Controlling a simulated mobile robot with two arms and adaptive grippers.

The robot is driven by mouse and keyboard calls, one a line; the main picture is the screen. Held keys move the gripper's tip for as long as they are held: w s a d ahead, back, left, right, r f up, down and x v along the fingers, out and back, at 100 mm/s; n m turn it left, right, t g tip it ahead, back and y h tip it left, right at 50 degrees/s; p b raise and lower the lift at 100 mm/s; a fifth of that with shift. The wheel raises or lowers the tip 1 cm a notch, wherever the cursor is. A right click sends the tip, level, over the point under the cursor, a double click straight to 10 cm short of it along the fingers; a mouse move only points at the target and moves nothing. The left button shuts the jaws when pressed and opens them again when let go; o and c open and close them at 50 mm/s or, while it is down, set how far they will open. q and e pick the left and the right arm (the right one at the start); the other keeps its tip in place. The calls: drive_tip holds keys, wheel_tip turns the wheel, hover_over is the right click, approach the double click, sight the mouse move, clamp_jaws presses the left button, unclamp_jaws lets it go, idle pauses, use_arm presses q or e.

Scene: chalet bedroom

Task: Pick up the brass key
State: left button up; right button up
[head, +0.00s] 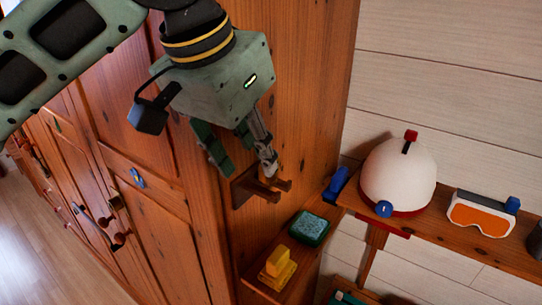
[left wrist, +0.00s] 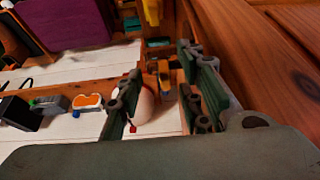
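I cannot make out a brass key for certain in either view. My left gripper (head: 246,170) is open, with its two green-grey fingers apart and nothing visible between them. It points down beside the wooden wardrobe side, just above a wooden peg bracket (head: 262,187). No key shows on the visible part of the bracket. In the left wrist view the fingers of my left gripper (left wrist: 160,62) also stand apart, with shelf items seen beyond them. My right gripper is not in view.
A shelf on the right holds a white helmet (head: 398,172) and orange goggles (head: 480,214). A lower ledge holds a teal box (head: 310,228) and a yellow object (head: 277,266). The wardrobe (head: 150,215) fills the left, with handles and a small blue item (head: 137,179).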

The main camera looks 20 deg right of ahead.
sight(270, 181)
use_arm(q)
drive_tip(key=shift+w+d+f+p, duration=0.2)
drive_tip(key=shift+w+d+p, duration=0.55)
drive_tip(key=shift+w+d, duration=0.3)
drive_tip(key=p+x, duration=0.1)
drive_tip(key=x, duration=0.1)
drive_tip(key=shift+d+f, duration=0.1)
drive_tip(key=shift+f, duration=0.25)
drive_tip(key=shift+x, duration=0.9)
drive_tip(key=shift+w+f, duration=0.15)
drive_tip(key=shift+w, duration=0.05)
drive_tip(key=shift+s, duration=0.15)
drive_tip(key=shift+c, duration=1.1)
clamp_jaws()
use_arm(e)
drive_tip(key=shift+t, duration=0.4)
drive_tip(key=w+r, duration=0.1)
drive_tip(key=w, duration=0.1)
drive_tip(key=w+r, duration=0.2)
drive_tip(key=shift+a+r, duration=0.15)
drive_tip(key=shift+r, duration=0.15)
